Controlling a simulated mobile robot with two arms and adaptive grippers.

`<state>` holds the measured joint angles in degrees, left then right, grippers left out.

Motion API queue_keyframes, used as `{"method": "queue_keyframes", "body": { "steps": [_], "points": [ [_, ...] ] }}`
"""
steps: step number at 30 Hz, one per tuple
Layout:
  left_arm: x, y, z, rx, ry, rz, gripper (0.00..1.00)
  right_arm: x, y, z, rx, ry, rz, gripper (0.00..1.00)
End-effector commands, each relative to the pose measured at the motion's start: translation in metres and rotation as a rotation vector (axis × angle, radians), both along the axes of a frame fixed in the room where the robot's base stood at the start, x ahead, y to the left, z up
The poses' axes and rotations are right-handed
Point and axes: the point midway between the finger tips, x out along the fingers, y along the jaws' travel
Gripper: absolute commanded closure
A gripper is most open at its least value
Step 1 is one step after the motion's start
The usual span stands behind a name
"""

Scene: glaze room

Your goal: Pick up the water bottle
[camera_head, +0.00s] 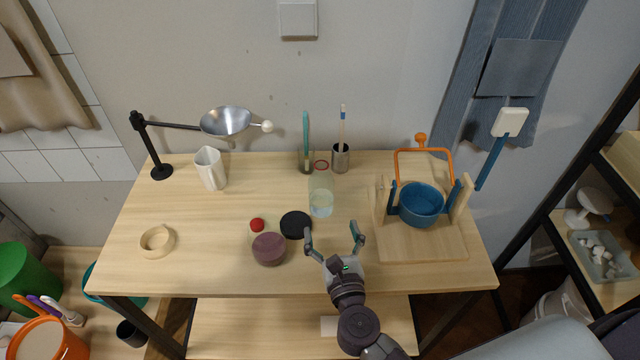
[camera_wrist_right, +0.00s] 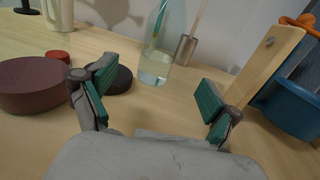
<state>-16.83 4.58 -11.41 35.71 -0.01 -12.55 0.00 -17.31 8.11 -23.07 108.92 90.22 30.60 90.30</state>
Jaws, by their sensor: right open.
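The water bottle (camera_head: 321,196) is clear, with some water in its lower part and a red ring at its top. It stands upright on the table, and it also shows in the right wrist view (camera_wrist_right: 157,62), its top cut off. My right gripper (camera_head: 334,232) is open and empty, in front of the bottle and apart from it. In the right wrist view, its green-padded fingers (camera_wrist_right: 150,92) are spread wide, with the bottle beyond them near the middle. My left gripper is not in view.
A wooden stand with a blue pot (camera_head: 421,204) is at right.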

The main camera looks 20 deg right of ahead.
Motion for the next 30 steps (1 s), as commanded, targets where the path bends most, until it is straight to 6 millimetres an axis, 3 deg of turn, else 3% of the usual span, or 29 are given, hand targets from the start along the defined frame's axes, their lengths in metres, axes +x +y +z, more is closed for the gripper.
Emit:
{"method": "queue_keyframes", "body": {
  "steps": [3,7,14,18,24,30],
  "points": [
    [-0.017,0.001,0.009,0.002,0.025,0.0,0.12,0.027,-0.003,0.005,-0.001,-0.004,0.0,0.11],
    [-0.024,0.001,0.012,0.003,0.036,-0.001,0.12,0.047,-0.005,0.003,-0.001,-0.002,0.0,0.11],
    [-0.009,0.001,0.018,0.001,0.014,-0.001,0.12,0.064,-0.007,0.004,0.0,-0.002,-0.001,0.11],
    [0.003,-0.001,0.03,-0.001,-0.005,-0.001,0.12,0.084,-0.01,0.011,-0.003,-0.003,0.0,0.11],
    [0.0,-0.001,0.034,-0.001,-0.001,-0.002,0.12,0.107,-0.012,0.008,-0.002,-0.001,0.0,0.11],
    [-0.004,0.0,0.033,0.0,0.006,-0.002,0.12,0.11,-0.012,0.006,0.0,0.0,-0.001,0.11]
  ]
}}
